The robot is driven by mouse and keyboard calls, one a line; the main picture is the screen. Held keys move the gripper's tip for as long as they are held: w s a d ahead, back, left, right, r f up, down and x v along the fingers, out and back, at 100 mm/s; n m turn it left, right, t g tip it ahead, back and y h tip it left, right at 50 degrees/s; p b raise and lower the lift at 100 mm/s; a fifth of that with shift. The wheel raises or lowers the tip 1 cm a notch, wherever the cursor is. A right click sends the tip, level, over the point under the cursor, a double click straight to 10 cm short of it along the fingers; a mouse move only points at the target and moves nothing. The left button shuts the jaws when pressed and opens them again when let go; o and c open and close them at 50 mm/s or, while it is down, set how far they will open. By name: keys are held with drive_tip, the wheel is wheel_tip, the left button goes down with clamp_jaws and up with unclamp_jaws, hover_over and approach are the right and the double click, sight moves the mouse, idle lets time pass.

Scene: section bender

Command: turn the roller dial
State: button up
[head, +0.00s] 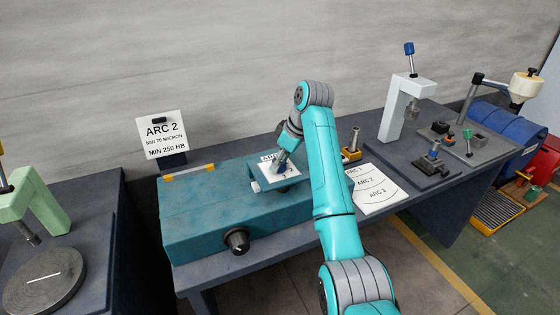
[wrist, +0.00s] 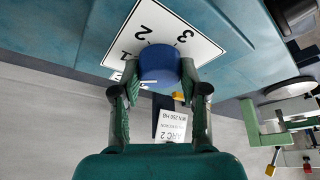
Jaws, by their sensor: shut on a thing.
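The roller dial is a round blue knob (wrist: 160,66) on a white plate (wrist: 203,44) in the wrist view. The numbers 2 and 3 show on the plate beyond the knob; a 1 is partly hidden at its left. A short pale line shows on the knob's lower left. My gripper (wrist: 159,76) has one finger on each side of the knob and is shut on it. In the head view my gripper (head: 281,162) reaches down to the plate on the teal bender (head: 205,210), and the knob is mostly hidden there.
A sign (head: 161,135) reading ARC 2, MIN 70 MICRON, MIN 250 HB stands behind the bender. A black knob (head: 236,241) sits on the bender's front. A sheet with arcs (head: 373,190) lies to the right, before a white press (head: 402,108). A green press (head: 35,200) stands at left.

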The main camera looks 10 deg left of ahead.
drive_tip(key=n+g, duration=0.2)
drive_tip(key=n, duration=0.3)
drive_tip(key=shift+w+n, duration=0.1)
drive_tip(key=shift+n, duration=0.2)
drive_tip(key=shift+n+g+h, duration=0.4)
drive_tip(key=shift+n+g, duration=0.5)
drive_tip(key=shift+n, duration=1.3)
drive_tip(key=shift+f, duration=0.1)
drive_tip(key=o, duration=1.1)
drive_tip(key=shift+w, duration=0.1)
drive_tip(key=shift+o, duration=0.2)
wheel_tip(320, 180, up, 10)
